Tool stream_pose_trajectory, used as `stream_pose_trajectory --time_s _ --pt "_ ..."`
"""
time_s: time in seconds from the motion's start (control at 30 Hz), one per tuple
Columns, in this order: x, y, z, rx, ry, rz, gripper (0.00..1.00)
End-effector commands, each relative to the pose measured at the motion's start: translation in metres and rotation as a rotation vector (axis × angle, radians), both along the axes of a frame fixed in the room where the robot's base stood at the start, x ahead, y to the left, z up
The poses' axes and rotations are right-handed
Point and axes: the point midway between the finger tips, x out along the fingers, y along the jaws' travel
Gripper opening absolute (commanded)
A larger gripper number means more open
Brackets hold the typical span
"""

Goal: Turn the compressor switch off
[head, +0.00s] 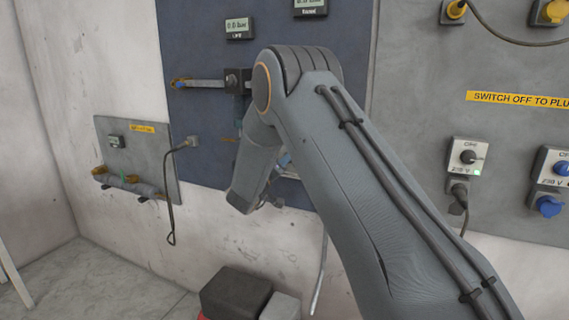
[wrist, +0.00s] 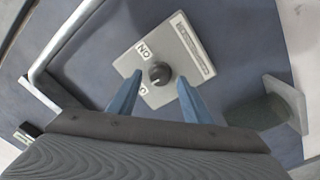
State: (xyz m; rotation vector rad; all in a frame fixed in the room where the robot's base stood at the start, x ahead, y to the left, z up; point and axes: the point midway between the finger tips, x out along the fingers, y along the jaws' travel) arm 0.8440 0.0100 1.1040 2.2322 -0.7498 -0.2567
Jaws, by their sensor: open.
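In the wrist view, a dark round knob (wrist: 159,73) sits on a light grey switch plate (wrist: 183,35) on the blue-grey panel. The plate shows an upside-down "ON" beside the knob and a second position mark partly hidden by the left finger. A long label on the plate is too small to read, as is the knob's exact setting. My gripper (wrist: 160,78) is open, with one blue finger on each side of the knob in the picture. I cannot tell whether either finger touches it. In the head view, my arm hides the switch.
In the wrist view, a metal pipe (wrist: 66,43) runs at the left and a grey bracketed part (wrist: 285,103) stands at the right. In the head view, two sockets with switches (head: 468,158) (head: 553,170) are at the right. A dark box (head: 236,295) stands below.

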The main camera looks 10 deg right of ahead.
Motion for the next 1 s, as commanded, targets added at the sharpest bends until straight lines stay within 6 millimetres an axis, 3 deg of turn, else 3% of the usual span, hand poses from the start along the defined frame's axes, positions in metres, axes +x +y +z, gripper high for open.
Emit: stream_pose_trajectory --time_s 0.2,0.4,0.83,1.0 --pt "-0.03 0.023 -0.003 -0.002 -0.001 0.002 0.45" --pt "-0.045 0.034 -0.003 -0.001 -0.002 0.001 0.45" --pt "-0.047 0.034 -0.002 0.014 0.002 0.015 0.45" --pt "-0.048 0.035 -0.005 0.158 0.053 0.146 0.45"
